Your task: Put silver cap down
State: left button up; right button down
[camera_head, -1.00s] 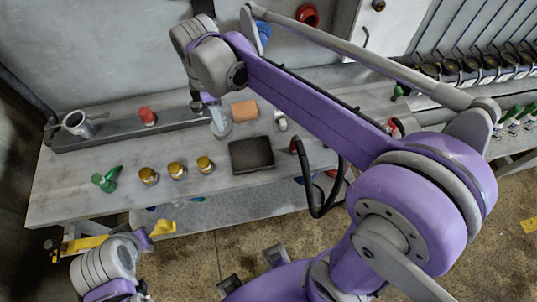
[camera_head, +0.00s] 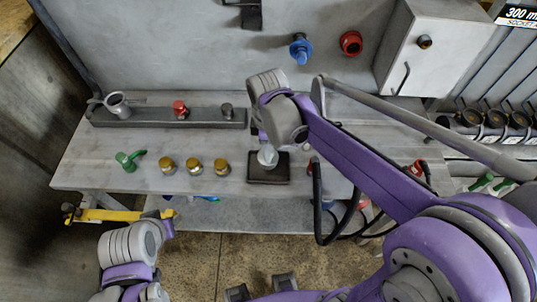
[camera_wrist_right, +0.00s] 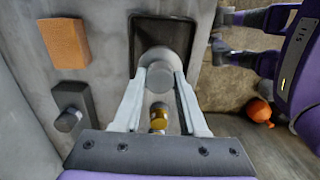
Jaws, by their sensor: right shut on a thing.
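My right gripper (camera_head: 267,150) points down over the black square pad (camera_head: 283,179) on the bench. In the right wrist view, my right gripper (camera_wrist_right: 160,75) is shut on the silver cap (camera_wrist_right: 158,62), a plain grey round piece. The cap is over the dark pad (camera_wrist_right: 178,28); I cannot tell whether it touches the pad. In the head view, the fingers and cap overlap. My left arm is at the lower left; its fingertips are not clearly shown.
A rail behind holds a cup (camera_head: 117,105), a red knob (camera_head: 180,110) and a grey knob (camera_head: 227,112). An orange block (camera_wrist_right: 65,42) lies nearby.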

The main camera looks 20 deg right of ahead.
jog(key=shift+f, duration=1.65)
jog(key=shift+f, duration=0.15)
jog(key=shift+c, duration=2.3)
grip_release()
jog(key=shift+r, duration=0.3)
notch_tip(320, 180, up, 12)
jog(key=shift+f+p, duration=0.1)
jog(key=shift+p, duration=0.3)
jog(key=shift+s+f, duration=0.1)
